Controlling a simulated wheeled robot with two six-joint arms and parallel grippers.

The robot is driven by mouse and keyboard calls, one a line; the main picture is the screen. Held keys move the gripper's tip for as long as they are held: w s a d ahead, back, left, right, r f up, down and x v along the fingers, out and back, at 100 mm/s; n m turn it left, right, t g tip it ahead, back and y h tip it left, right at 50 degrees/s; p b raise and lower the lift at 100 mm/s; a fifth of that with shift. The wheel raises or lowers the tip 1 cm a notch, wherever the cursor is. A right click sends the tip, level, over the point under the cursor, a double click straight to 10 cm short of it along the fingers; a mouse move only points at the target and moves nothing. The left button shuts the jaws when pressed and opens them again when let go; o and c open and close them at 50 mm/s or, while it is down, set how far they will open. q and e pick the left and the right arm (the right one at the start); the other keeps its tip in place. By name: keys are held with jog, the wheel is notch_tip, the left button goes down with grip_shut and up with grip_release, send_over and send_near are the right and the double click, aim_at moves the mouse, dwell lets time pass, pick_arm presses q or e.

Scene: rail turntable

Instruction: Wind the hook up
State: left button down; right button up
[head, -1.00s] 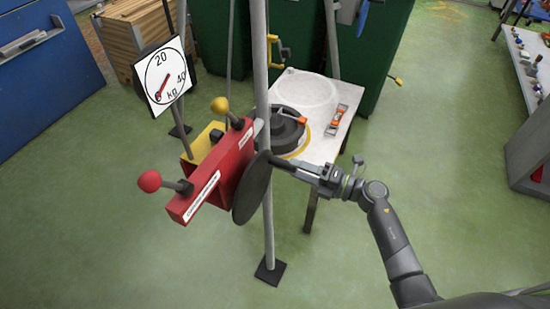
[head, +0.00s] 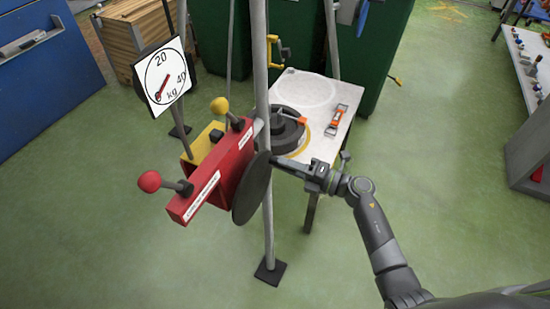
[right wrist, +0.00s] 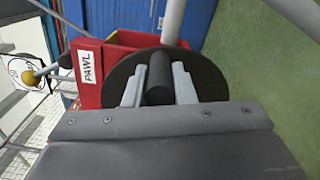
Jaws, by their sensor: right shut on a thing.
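The red winch housing (head: 215,182) is fixed to a grey pole frame, with a dark round disc (head: 252,188) on its right side. My right gripper (head: 283,162) is at that disc. In the right wrist view its fingers (right wrist: 158,84) are shut on a dark cylindrical handle (right wrist: 159,72) that stands out from the disc (right wrist: 212,80). A lever with a yellow knob (head: 219,105) and one with a red knob (head: 149,181) stick out of the housing. The wrist view shows a PAWL label (right wrist: 87,67). I cannot make out the hook. My left gripper is out of view.
A white dial (head: 165,75) marked in kg hangs at the left, its needle pointing low left. Green floor is clear at the right.

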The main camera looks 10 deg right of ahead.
grip_shut()
jog(key=shift+f, duration=0.1)
jog(key=shift+f+m+p, duration=0.35)
jog(key=shift+f+m, duration=0.2)
jog(key=shift+m, duration=0.35)
jog(key=shift+d+f+m, duration=0.1)
jog(key=shift+f+m, duration=0.8)
jog(key=shift+f, duration=0.15)
jog(key=shift+s+f+m+p, duration=0.15)
jog(key=shift+f+m+p, duration=0.55)
jog(key=shift+m, duration=0.5)
jog(key=shift+s+f+m, duration=0.15)
jog(key=shift+f+m, duration=0.45)
